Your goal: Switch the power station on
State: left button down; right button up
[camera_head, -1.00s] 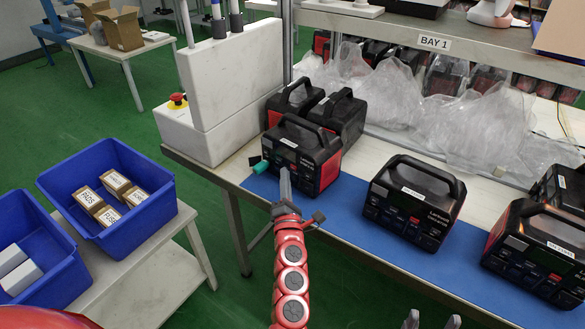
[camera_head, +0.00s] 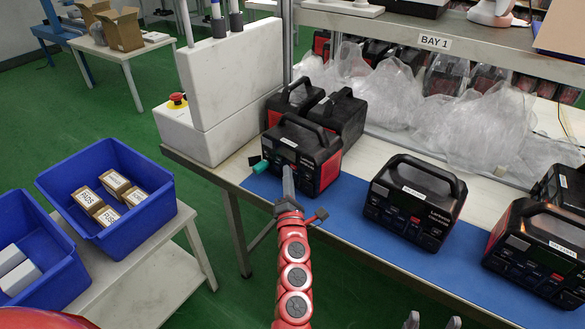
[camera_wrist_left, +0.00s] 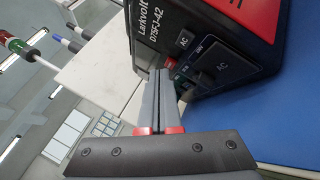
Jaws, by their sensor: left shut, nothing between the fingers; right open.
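A black and red power station (camera_head: 322,163) with a top handle stands at the left end of the blue mat. In the left wrist view its front (camera_wrist_left: 142,35) shows the lettering "Larkvolt D75FJ-42", AC labels, dark sockets and a small red part (camera_wrist_left: 170,62) close by the fingertips. My left gripper (camera_head: 288,170) is shut and empty, its tips at this front; they also show in the left wrist view (camera_wrist_left: 160,73). I cannot tell whether they touch it. My right gripper (camera_head: 432,321) is open and empty at the bottom edge, below the bench.
More power stations stand to the right on the mat, one in the middle (camera_head: 412,205) and one at the edge (camera_head: 535,255). Clear plastic bags (camera_head: 470,125) lie behind. A teal plug (camera_head: 260,166) lies by the bench edge. Blue bins (camera_head: 125,235) stand on a side table.

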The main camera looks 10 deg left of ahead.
pick_arm(q)
jog(key=shift+w+d, duration=0.1)
jog(key=shift+w, duration=0.1)
jog(key=shift+s, duration=0.1)
dwell(0.4)
jog(key=shift+s+a, duration=0.35)
jog(key=shift+s, duration=0.3)
jog(key=s+a, duration=0.1)
jog(key=s, duration=0.2)
jog(key=s+a, duration=0.1)
jog(key=s, duration=0.1)
jog(key=shift+s+a+b, duration=0.15)
jog(key=shift+a+b, duration=0.2)
jog(key=shift+b, duration=0.05)
